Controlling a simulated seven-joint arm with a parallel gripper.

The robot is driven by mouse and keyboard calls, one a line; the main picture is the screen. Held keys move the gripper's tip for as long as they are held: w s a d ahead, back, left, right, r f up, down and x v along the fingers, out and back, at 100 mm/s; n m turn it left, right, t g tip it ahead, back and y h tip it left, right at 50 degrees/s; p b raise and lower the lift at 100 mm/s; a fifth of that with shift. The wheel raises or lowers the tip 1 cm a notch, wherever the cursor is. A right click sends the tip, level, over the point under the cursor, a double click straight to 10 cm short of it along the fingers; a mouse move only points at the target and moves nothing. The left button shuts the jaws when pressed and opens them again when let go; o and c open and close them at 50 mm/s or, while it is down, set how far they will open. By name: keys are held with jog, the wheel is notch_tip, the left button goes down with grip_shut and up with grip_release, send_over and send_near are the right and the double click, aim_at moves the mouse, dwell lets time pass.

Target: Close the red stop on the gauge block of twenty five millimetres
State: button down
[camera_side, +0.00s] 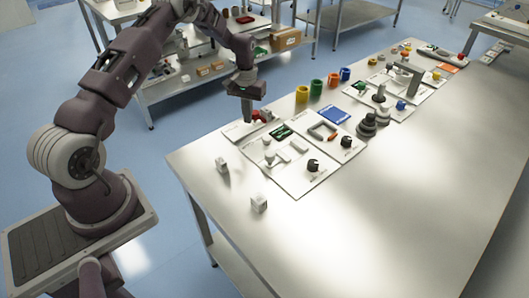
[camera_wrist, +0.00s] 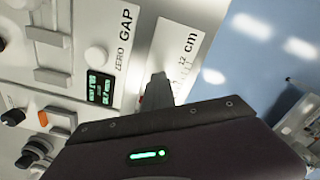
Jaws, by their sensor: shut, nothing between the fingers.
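My gripper (camera_side: 247,118) is shut and empty, pointing down at the far left of the white panels in the side view. In the wrist view its fingertips (camera_wrist: 158,88) are over a white strip marked "12 cm". A small red part (camera_side: 266,115), possibly the red stop, shows just right of my gripper in the side view. In the wrist view only a reddish sliver shows beside the fingers; whether they touch it I cannot tell. Two pale metal blocks (camera_side: 222,166) (camera_side: 259,203) stand apart on the bare table. I cannot read which is twenty five millimetres.
A panel with a "GAP" label and lit green display (camera_wrist: 100,88) lies left of the fingers.

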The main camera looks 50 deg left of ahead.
jog(key=shift+s, duration=0.55)
jog(key=shift+r, duration=0.1)
jog(key=s+d+r+m+t, duration=0.1)
jog(key=s+d+r, duration=0.25)
jog(key=r, duration=0.55)
jog(key=s+d+r+m+t, duration=0.1)
jog(key=s+d+r, duration=0.1)
jog(key=d+r, duration=0.45)
jog(key=s+d+r, duration=0.2)
jog(key=r, duration=0.9)
jog(key=s+d+r+m+t, duration=0.1)
jog(key=s+d, duration=0.4)
jog(key=s, duration=0.7)
jog(key=s+d+r+m+t, duration=0.2)
jog(key=s+d, duration=0.3)
jog(key=s, duration=0.7)
jog(key=shift+d+m+t, duration=0.3)
jog(key=shift+d+m, duration=0.1)
jog(key=shift+m, duration=0.1)
